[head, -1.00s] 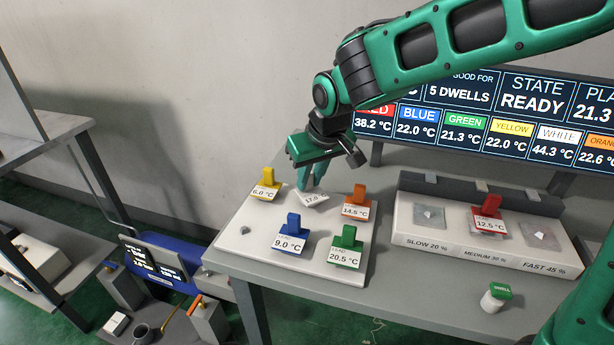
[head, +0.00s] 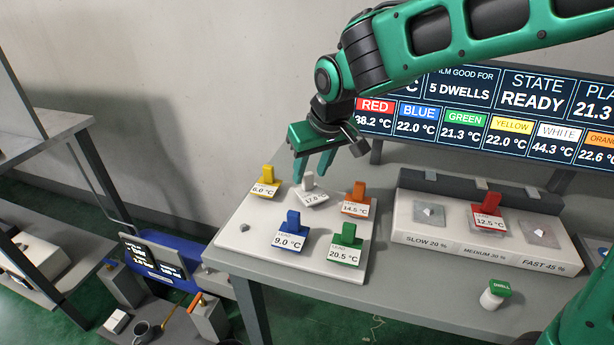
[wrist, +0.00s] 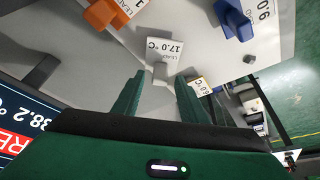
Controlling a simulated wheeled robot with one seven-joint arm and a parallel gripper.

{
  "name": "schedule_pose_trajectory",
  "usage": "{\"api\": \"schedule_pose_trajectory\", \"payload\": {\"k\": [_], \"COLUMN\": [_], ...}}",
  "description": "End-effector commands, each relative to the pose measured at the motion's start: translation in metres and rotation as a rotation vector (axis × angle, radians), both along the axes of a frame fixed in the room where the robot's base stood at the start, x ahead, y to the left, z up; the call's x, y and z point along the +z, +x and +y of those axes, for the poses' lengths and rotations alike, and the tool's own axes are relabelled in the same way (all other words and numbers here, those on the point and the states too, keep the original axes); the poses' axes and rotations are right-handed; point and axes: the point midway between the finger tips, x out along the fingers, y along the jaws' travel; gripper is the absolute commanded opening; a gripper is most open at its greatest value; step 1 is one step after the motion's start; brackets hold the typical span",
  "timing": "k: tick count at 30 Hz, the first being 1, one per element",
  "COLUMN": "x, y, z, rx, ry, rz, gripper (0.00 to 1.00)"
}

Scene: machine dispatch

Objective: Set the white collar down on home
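The white collar (head: 309,184) stands on the pale board (head: 240,242) at its back, between the yellow and orange collars. Its tag reads 17.0 °C and sits slightly turned. My gripper (head: 312,170) is just above it, with its fingers apart and nothing held. In the wrist view the white collar (wrist: 163,54) shows beyond the two open fingertips (wrist: 159,80), its upright handle lying between them in the picture. I see no label reading home on the board.
Yellow (head: 267,174), orange (head: 358,192), blue (head: 292,224) and green (head: 348,236) collars stand close around on the board. A red collar (head: 488,204) sits on the middle station of the white block (head: 412,218). A green-topped DWELL button (head: 496,290) is in front.

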Motion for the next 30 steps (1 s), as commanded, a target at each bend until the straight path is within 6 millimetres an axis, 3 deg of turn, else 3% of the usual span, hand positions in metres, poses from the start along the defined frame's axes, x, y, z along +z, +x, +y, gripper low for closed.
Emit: {"api": "schedule_pose_trajectory", "payload": {"k": [9, 15, 27, 30], "x": [0.063, 0.086, 0.094, 0.092], "y": [-0.022, -0.031, -0.035, -0.035], "z": [-0.01, -0.014, -0.017, -0.033], "rx": [0.0, 0.0, -0.001, -0.032], "ry": [0.003, 0.001, 0.0, -0.007], "rz": [-0.005, -0.003, 0.0, 0.007], "gripper": [0.39, 0.39, 0.39, 0.39]}}
